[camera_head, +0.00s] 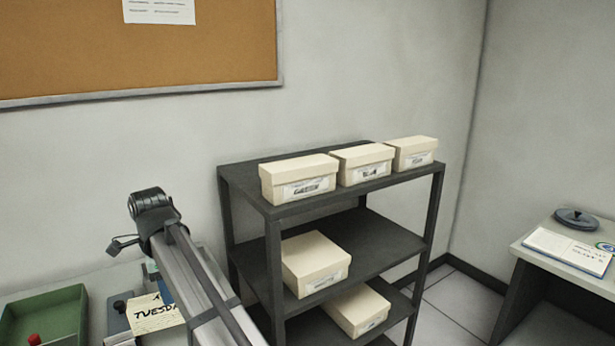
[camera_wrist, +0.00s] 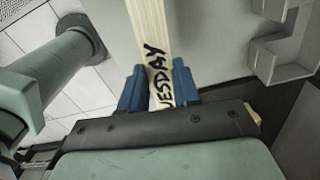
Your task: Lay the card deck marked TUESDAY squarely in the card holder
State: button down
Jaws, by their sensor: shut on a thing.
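The cream card deck (camera_wrist: 149,28) is between the blue fingers of my gripper (camera_wrist: 159,75) in the wrist view, with the black letters ESDAY showing along it. My gripper is shut on it, and the deck extends beyond the fingertips. In the head view a cream face marked TUESDAY (camera_head: 158,314) shows at the lower left, partly hidden behind my arm. A pale grey stepped piece (camera_wrist: 278,55) stands at the upper right of the wrist view, apart from the deck. I cannot tell whether it is the card holder.
A green tray (camera_head: 45,314) with a red knob lies at the lower left. A dark shelf unit (camera_head: 372,238) with several cream boxes stands right of my arm.

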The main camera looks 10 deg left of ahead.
jog(key=w+d+f+n, duration=0.1)
jog(key=w+d+f, duration=0.35)
jog(key=d, duration=0.75)
jog(key=w+d+f+n, duration=0.1)
jog(key=w+d, duration=0.6)
jog(key=d, duration=0.6)
jog(key=w+d+f+n, duration=0.1)
jog(key=w+d+f, duration=0.35)
jog(key=d, duration=0.75)
jog(key=d+f+n, duration=0.2)
jog(key=d, duration=0.8)
jog(key=w+d+f+n, duration=0.1)
jog(key=d+f+n, duration=0.2)
jog(key=d, duration=0.7)
jog(key=d+f+n, duration=0.2)
jog(key=d, duration=0.8)
jog(key=shift+w+d+f+n, duration=0.2)
jog(key=shift+w+f+n, duration=0.1)
jog(key=shift+w+f, duration=0.1)
